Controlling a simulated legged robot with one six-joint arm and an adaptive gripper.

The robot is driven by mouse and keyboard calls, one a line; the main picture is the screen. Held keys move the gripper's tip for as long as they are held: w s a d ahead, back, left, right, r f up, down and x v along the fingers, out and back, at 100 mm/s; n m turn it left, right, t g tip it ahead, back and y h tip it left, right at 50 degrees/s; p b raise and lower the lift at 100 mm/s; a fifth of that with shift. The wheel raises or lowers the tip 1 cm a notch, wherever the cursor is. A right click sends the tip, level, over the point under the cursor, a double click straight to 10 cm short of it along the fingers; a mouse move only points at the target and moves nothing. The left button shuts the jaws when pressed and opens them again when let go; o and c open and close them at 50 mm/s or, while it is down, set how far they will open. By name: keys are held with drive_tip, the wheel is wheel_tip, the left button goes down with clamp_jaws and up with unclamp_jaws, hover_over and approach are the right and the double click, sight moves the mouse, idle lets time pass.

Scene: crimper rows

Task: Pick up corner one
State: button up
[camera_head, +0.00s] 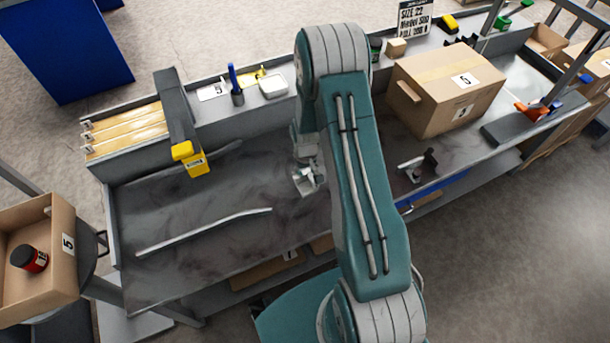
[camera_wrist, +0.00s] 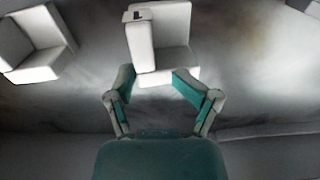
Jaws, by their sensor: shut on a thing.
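A pale L-shaped corner piece (camera_wrist: 172,58) with a small tag bearing a dark mark is at the top middle of the wrist view. My gripper (camera_wrist: 154,77) is shut on its near end, with one finger on each side. A second pale corner piece (camera_wrist: 40,62) lies apart to the left in the wrist view. In the head view, pale corner pieces (camera_head: 308,182) show beside my arm, over the dark bench; I cannot tell them apart there. My arm hides part of that area and most of the gripper. Whether the held piece touches the bench is unclear.
A long pale strip (camera_head: 205,230) lies on the bench top (camera_head: 180,260). A yellow-headed device (camera_head: 190,158) stands at left. An open box (camera_head: 40,255) holds a red jar.

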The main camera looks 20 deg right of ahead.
drive_tip(key=shift+s+a+r, duration=0.2)
drive_tip(key=shift+s+r, duration=0.05)
drive_tip(key=shift+r, duration=0.3)
drive_tip(key=shift+s+a+r, duration=0.2)
drive_tip(key=shift+r, duration=0.3)
drive_tip(key=c, duration=0.4)
drive_tip(key=s+a+r, duration=0.2)
drive_tip(key=r, duration=0.1)
drive_tip(key=s+a+r, duration=0.1)
drive_tip(key=r, duration=0.1)
drive_tip(key=shift+s, duration=0.25)
clamp_jaws()
drive_tip(key=s+a+r, duration=0.3)
drive_tip(key=s+a, duration=0.1)
drive_tip(key=s, duration=0.2)
drive_tip(key=shift+s+a+r, duration=0.2)
drive_tip(key=shift+s+a, duration=0.15)
drive_tip(key=shift+a, duration=0.05)
drive_tip(key=o, duration=1)
unclamp_jaws()
drive_tip(key=shift+c, duration=0.2)
drive_tip(key=shift+r, duration=0.1)
